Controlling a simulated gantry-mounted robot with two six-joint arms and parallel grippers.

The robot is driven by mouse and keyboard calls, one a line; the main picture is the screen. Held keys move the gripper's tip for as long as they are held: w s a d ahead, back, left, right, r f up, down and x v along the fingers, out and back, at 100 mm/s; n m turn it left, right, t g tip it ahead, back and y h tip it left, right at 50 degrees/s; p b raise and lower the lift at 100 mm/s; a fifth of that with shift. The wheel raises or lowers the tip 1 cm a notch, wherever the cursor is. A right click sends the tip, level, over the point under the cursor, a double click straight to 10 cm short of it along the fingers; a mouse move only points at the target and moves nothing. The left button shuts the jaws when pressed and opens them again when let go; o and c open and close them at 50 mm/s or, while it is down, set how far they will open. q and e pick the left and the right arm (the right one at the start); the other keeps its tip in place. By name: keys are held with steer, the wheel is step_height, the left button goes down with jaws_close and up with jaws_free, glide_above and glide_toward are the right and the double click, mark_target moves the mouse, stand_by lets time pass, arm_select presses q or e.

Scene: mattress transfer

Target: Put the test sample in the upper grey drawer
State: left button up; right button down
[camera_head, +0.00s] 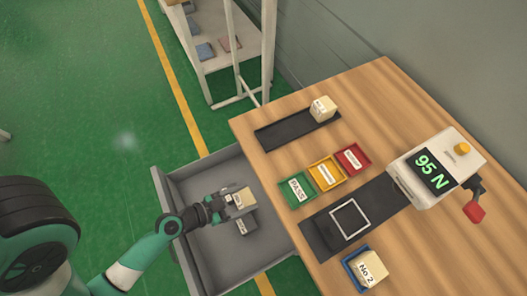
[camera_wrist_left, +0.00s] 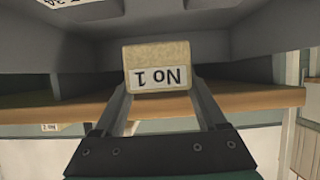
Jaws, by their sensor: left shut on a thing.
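My left gripper (camera_head: 216,207) is shut on a beige block, the test sample (camera_head: 243,197), over the open grey drawer (camera_head: 165,192). In the left wrist view the sample (camera_wrist_left: 157,62) sits between the fingertips of the gripper (camera_wrist_left: 160,90), with an upside-down label reading "No 1". The drawer sticks out from the left side of the wooden bench. The gap between sample and drawer floor cannot be judged. My right gripper is not in view.
The wooden bench (camera_head: 385,90) carries a dark strip with a beige block (camera_head: 323,107), green (camera_head: 297,190), yellow (camera_head: 326,173) and red (camera_head: 352,158) trays, a tester reading 95 N (camera_head: 433,170), and a "No 2" block (camera_head: 371,268) in a blue tray. A shelf (camera_head: 215,60) stands behind.

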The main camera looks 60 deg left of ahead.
arm_select(q)
steer(key=shift+w+f, duration=0.2)
steer(key=shift+f, duration=0.05)
steer(key=shift+s, duration=0.25)
steer(key=shift+w+f+p, duration=0.1)
steer(key=shift+w+p, duration=0.2)
steer(key=shift+w, duration=0.05)
steer(key=x, duration=1.1)
steer(key=shift+f+p, duration=0.25)
steer(key=shift+p, duration=0.15)
steer(key=shift+f+b+x, duration=0.2)
steer(key=shift+b+x, duration=0.15)
steer(key=shift+x, duration=0.6)
steer(key=shift+f+b+x, duration=0.2)
steer(key=shift+b+x, duration=0.15)
steer(key=shift+x, duration=0.65)
steer(key=shift+f, duration=0.1)
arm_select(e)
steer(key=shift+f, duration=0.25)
arm_select(q)
steer(key=shift+s, duration=0.1)
